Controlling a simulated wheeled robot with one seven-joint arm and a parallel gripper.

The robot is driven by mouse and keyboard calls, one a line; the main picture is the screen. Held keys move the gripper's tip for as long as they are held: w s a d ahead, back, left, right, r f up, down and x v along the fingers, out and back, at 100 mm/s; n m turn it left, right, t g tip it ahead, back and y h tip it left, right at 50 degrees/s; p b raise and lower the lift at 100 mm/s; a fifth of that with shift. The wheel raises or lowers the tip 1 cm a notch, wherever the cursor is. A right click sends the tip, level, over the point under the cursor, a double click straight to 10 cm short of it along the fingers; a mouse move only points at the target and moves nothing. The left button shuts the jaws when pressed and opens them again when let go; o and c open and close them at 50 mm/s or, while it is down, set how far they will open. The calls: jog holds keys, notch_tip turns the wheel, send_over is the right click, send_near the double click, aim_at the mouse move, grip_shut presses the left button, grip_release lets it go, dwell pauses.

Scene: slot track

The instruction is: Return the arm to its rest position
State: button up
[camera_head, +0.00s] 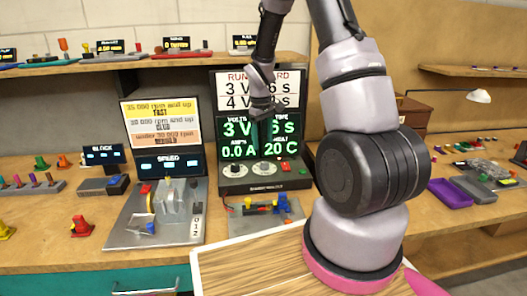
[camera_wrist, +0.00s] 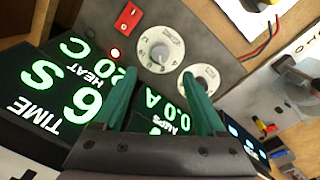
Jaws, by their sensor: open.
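My arm rises from its pink-ringed base at the right of the head view and bends over toward the bench. My gripper (camera_head: 262,112) hangs in front of the green-lit screen of the run-in unit (camera_head: 265,180). In the wrist view my gripper (camera_wrist: 155,85) shows two green fingers spread apart with nothing between them. Past the fingertips are two pale dials, the left dial (camera_wrist: 160,48) and the right dial (camera_wrist: 201,79). A red switch (camera_wrist: 128,18) sits beside them. Whether a fingertip touches the panel cannot be told.
A speed tester (camera_head: 165,205) with a small screen stands left of the run-in unit. A small wired fixture (camera_head: 265,208) lies in front of the unit. A shelf (camera_head: 150,61) runs above at the back left. A purple tray (camera_head: 449,192) and a lamp (camera_head: 478,96) are at the right.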

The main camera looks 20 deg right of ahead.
jog(key=shift+r, duration=0.75)
jog(key=s+a+r+m+t, duration=0.1)
jog(key=s+r, duration=0.2)
jog(key=r, duration=0.3)
jog(key=s+r+m+t+y, duration=0.1)
jog(key=s+r+m, duration=0.15)
jog(key=r, duration=0.45)
jog(key=s+a+r+m+t, duration=0.1)
jog(key=s+r, duration=0.2)
jog(key=r, duration=0.3)
jog(key=s+a+r+m+t+y, duration=0.1)
jog(key=s+r+m+t, duration=0.1)
jog(key=s+r, duration=0.3)
jog(key=s+a+r+m+t, duration=0.1)
jog(key=s+r, duration=0.4)
jog(key=s, duration=0.6)
jog(key=shift+s+a+m+t+y, duration=0.15)
jog(key=shift+s+m+t+y, duration=0.25)
jog(key=shift+m, duration=0.15)
